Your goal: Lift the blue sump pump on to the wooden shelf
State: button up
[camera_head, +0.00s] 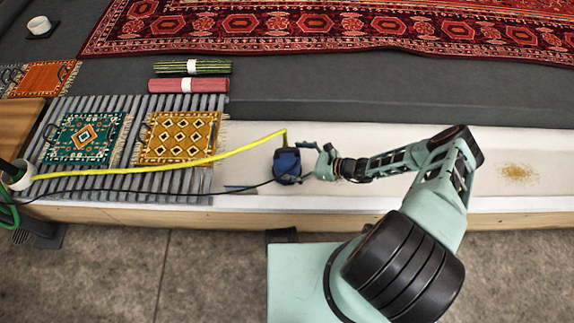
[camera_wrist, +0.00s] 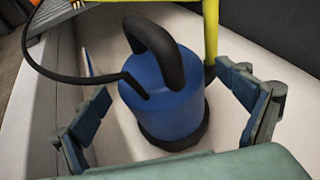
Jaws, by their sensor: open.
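The blue sump pump (camera_head: 287,162) stands upright on the white ledge in the head view, with a black handle on top, a yellow hose and a black cable. In the wrist view the pump (camera_wrist: 168,95) fills the middle, its black base on the pale surface. My gripper (camera_head: 308,162) is open, and its fingers (camera_wrist: 170,130) stand on either side of the pump body. A gap shows at the left finger; I cannot tell whether the right finger touches. A wooden surface (camera_head: 16,122) at the far left may be the shelf; only part of it shows.
A grey slatted rack (camera_head: 130,182) left of the pump carries a green rug (camera_head: 84,138) and a gold rug (camera_head: 180,138). The yellow hose (camera_head: 160,166) and black cable run across it. Rolled rugs (camera_head: 188,85) lie behind. The white ledge is clear right of my arm except for a brown patch (camera_head: 518,172).

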jog(key=shift+x, duration=1.1)
jog(key=c, duration=2.2)
jog(key=shift+r, duration=0.25)
